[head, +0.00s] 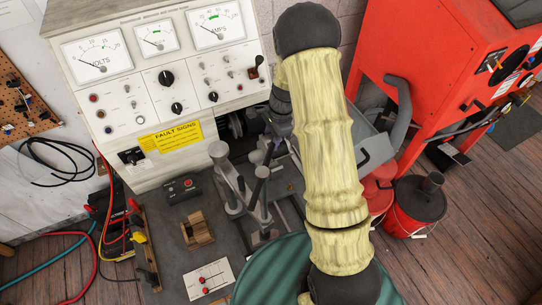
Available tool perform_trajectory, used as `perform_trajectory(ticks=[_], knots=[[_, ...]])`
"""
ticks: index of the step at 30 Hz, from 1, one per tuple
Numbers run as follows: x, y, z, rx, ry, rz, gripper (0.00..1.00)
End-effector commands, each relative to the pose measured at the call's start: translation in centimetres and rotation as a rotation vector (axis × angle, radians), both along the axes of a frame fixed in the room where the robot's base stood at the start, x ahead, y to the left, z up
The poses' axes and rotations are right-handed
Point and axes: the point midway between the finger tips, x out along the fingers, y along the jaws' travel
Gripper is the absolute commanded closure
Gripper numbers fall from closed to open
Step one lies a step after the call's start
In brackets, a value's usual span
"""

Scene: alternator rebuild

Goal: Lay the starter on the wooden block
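A small wooden block (198,231) sits on the dark bench top, left of a grey metal clamp stand (245,195). It has a dark patch at its left side that is too small to make out. I cannot pick out the starter for certain. Dark round metal parts (236,125) show in the shadow beside the test panel, partly hidden, and I cannot tell what they are. My arm, in a pale yellow cover, crosses the middle of the view and hides part of the bench.
A test bench panel (160,75) with gauges stands at the back. A small switch box (182,188) and a white card with red knobs (209,281) lie near the block. Red and black cables (115,225) are at left. A red cabinet (440,60) and red bucket (412,215) stand right.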

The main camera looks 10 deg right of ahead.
Motion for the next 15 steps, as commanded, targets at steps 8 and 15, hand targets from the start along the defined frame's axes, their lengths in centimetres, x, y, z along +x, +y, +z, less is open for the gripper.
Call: perform_trajectory(ticks=[8,15], knots=[[0.2,0.0,1.1,0.0,-0.007,0.0,1.0],[0.2,0.0,1.7,0.0,-0.007,0.0,1.0]])
